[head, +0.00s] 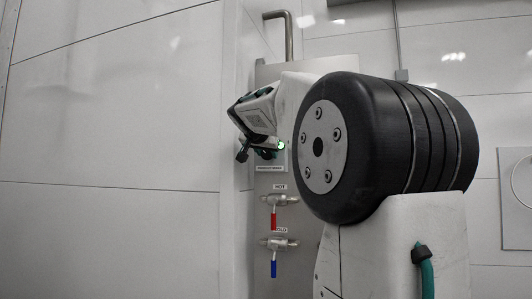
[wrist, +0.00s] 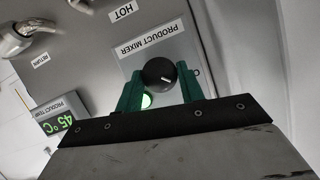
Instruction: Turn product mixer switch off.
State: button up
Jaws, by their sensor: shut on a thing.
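The product mixer switch is a round black knob (wrist: 159,73) with a short white mark, on a grey plate labelled PRODUCT MIXER (wrist: 150,45), upside down in the wrist view. My gripper (wrist: 160,88) has its two green fingers on either side of the knob, shut on it. A green lamp (wrist: 146,101) glows beside the knob, partly covered by a finger. In the head view my gripper (head: 260,152) is at the panel, and the knob is hidden behind it. The lamp's green glow (head: 281,145) shows there.
Below the switch in the head view are the HOT valve with a red handle (head: 274,221) and the COLD valve with a blue handle (head: 274,268). A product temperature display (wrist: 60,122) reads 45 °C in the wrist view. A bent steel pipe (head: 288,35) rises above.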

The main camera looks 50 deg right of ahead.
jog(key=n+g, duration=0.1)
jog(key=n, duration=0.1)
jog(key=shift+w+n+g+h, duration=0.15)
jog(key=shift+n+g+h, duration=0.15)
jog(key=shift+g, duration=0.1)
jog(key=n+g+h, duration=0.1)
jog(key=n+g, duration=0.1)
jog(key=n, duration=0.1)
jog(key=shift+w+a, duration=0.1)
dwell(0.5)
jog(key=o, duration=1)
jog(key=shift+v, duration=3.85)
jog(key=shift+a+f, duration=0.1)
jog(key=shift+f, duration=0.05)
